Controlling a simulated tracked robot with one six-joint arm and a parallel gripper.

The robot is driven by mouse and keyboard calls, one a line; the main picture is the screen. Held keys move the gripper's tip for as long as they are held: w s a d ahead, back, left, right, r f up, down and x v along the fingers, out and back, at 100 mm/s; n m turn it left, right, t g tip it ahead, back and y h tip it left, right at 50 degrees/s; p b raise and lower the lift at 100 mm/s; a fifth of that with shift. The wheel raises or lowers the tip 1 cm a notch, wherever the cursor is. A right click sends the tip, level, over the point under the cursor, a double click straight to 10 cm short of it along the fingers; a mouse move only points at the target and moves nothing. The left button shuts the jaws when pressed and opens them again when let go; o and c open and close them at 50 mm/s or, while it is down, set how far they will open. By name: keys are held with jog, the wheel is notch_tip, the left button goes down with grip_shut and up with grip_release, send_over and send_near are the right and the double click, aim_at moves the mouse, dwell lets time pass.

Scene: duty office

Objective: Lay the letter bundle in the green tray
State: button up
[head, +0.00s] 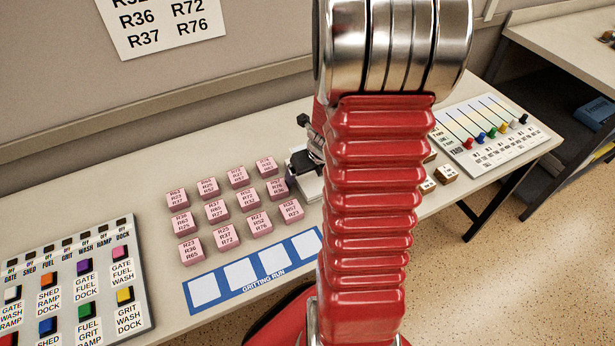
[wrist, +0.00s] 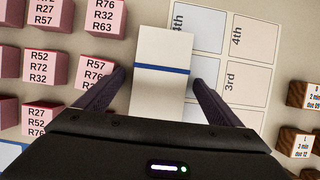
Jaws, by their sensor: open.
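A white bundle with a blue band (wrist: 160,92), which looks like the letter bundle, lies in the wrist view on the left part of a card grid. My gripper (wrist: 158,82) is open, with one dark finger on each side of the bundle and a gap on both sides. In the head view my gripper (head: 304,158) is beside the pink blocks, mostly hidden behind my red arm. A white edge (head: 309,188) shows under it; I cannot tell if this is the bundle. No green tray is visible in either view.
Pink lettered blocks (head: 238,177) stand in rows left of the gripper, one close to the left finger. A blue gritting-run strip (head: 254,270) lies in front. Wooden blocks (head: 446,176) and a slider board (head: 490,133) are right. A button panel (head: 70,285) is at left.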

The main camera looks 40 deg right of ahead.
aim_at(310, 175)
jog(key=c, duration=1.3)
jog(key=shift+r, duration=0.15)
notch_tip(310, 175, up, 10)
jog(key=shift+f, duration=0.1)
dwell(1.2)
